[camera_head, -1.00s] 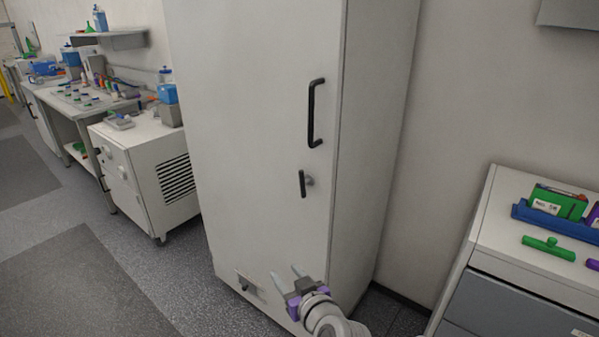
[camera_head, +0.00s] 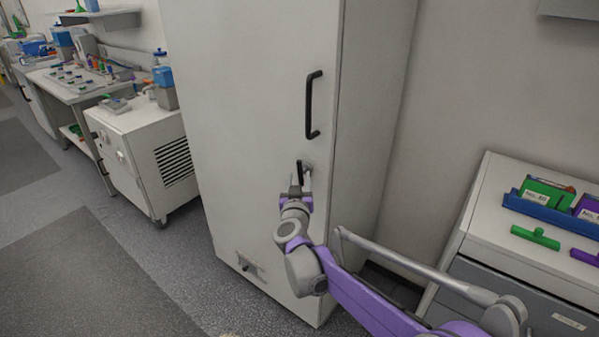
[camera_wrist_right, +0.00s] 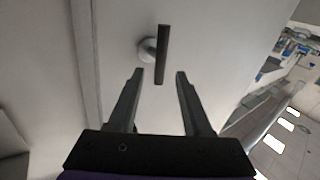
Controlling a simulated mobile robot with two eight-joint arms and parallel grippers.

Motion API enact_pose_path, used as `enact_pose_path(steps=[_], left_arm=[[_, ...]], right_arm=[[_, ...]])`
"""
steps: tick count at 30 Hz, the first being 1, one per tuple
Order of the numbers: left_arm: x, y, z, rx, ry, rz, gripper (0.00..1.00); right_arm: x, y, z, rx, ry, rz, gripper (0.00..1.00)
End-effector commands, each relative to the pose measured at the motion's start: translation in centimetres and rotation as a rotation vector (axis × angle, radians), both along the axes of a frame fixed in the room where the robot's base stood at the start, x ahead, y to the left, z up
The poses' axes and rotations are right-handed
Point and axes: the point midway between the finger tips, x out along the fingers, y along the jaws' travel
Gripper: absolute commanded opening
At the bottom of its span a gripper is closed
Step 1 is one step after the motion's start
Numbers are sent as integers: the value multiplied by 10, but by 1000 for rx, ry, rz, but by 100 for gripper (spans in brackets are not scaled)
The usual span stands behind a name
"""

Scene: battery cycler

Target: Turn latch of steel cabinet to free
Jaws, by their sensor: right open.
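The tall steel cabinet (camera_head: 250,110) stands in the middle of the head view, its door closed. Its latch (camera_head: 299,172) is a short dark bar on a round grey boss, below the long black door handle (camera_head: 313,105). The latch bar looks upright. My right gripper (camera_head: 299,189) is at the latch's lower end in the head view. In the right wrist view the open fingers (camera_wrist_right: 160,74) point at the latch (camera_wrist_right: 162,55), with its lower tip between the fingertips or just ahead of them. I see no contact. My left gripper is not in view.
A white vented unit (camera_head: 140,160) and a workbench (camera_head: 70,88) are at the left. The floor at left is clear.

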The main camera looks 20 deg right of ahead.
Motion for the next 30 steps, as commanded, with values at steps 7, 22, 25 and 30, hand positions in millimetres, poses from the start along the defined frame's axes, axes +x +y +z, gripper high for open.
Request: enact_pose_path(steps=[7, 22, 25, 30], left_arm=[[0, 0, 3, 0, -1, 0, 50], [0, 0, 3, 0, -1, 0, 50], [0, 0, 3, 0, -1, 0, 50], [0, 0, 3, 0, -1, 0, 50]], right_arm=[[28, -9, 0, -1, 0, 1, 50], [32, -10, 0, -1, 0, 1, 23], [32, -10, 0, 0, 0, 2, 5], [32, -10, 0, -1, 0, 2, 0]])
